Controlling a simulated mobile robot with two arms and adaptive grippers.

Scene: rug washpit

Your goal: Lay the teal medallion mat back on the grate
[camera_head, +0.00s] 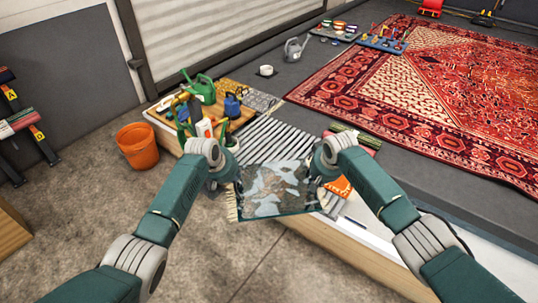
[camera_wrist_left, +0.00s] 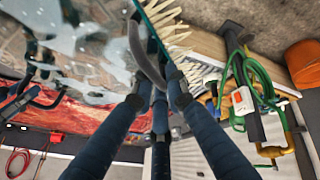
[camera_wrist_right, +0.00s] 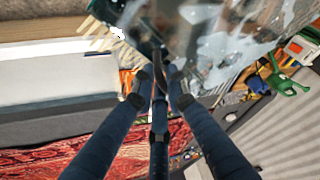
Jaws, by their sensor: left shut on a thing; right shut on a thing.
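The teal medallion mat (camera_head: 272,188), with a grey and brown pattern and pale fringes at its two ends, hangs between my grippers in the head view. My left gripper (camera_head: 228,182) is shut on its left edge. My right gripper (camera_head: 318,177) is shut on its right edge. The mat also fills the upper left of the left wrist view (camera_wrist_left: 75,35) and the top of the right wrist view (camera_wrist_right: 205,35). The slatted grate (camera_head: 270,140) lies behind the mat on the platform, its near part hidden by the mat. I cannot tell whether mat and grate touch.
A wooden tray with green watering can (camera_head: 201,90), blue bottle (camera_head: 232,106) and other tools stands left of the grate. A rolled textile (camera_head: 356,137) lies at its right. A large red rug (camera_head: 430,85) covers the platform behind. An orange bucket (camera_head: 138,146) stands on the floor.

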